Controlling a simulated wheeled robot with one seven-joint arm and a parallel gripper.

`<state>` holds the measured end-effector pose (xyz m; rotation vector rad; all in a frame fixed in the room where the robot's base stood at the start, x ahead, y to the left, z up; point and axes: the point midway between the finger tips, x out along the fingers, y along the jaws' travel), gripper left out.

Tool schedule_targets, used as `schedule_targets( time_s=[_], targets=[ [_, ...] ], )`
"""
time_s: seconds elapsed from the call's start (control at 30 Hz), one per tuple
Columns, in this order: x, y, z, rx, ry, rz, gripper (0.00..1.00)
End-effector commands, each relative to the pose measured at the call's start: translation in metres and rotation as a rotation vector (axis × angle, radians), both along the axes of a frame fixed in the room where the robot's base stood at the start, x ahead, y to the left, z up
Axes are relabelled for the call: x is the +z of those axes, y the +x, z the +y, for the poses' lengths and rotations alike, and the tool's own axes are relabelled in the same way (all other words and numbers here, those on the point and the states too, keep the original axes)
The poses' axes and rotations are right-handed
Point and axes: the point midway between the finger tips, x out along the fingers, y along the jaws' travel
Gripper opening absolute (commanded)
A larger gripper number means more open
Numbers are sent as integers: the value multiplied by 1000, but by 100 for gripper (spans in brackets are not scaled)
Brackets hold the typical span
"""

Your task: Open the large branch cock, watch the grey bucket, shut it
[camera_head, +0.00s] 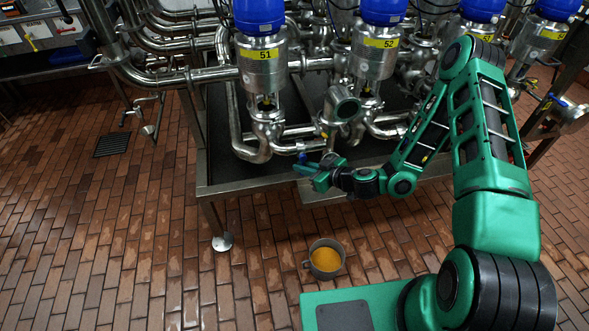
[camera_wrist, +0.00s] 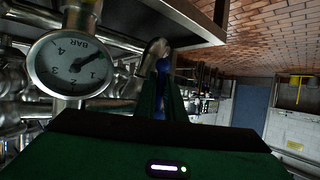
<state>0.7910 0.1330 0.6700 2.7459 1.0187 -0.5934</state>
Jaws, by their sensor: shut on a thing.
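The branch cock's blue lever (camera_head: 302,157) shows at the tip of my gripper (camera_head: 312,171), below the pipes under valve 51. In the wrist view, the blue lever (camera_wrist: 161,72) sits between the fingertips of my gripper (camera_wrist: 160,88), and the jaws are shut on it. A metal pipe end stands just beyond it. The fingers hide much of the cock, so I cannot tell its setting. The grey bucket (camera_head: 331,275) stands upright on the floor, in front of the skid and below the gripper. Orange-yellow liquid (camera_head: 325,258) shows inside it. No falling stream is visible.
A round pressure gauge (camera_wrist: 69,64) marked BAR is close on the left in the wrist view. Blue-topped valves labelled 51 (camera_head: 265,54) and 52 (camera_head: 381,43) stand above dense pipework. The dark skid tray's edge (camera_head: 245,186) is near my gripper. The tiled floor at left is largely clear.

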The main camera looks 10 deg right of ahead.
Motion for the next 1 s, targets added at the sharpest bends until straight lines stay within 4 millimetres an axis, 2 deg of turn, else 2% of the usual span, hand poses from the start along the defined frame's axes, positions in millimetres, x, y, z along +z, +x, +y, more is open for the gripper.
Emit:
schedule_targets(
  time_s=[0.03,0.37,0.4,0.47,0.77,1.0],
  targets=[
    [0,4,-6,-11,-8,-6,0],
    [0,5,-7,-13,-11,-8,0],
    [0,5,-8,-13,-11,-8,16],
    [0,5,-7,-13,-11,-8,28],
    [0,2,-5,-8,-8,-5,28],
    [10,-15,-21,-11,-6,-1,28]
  ],
)
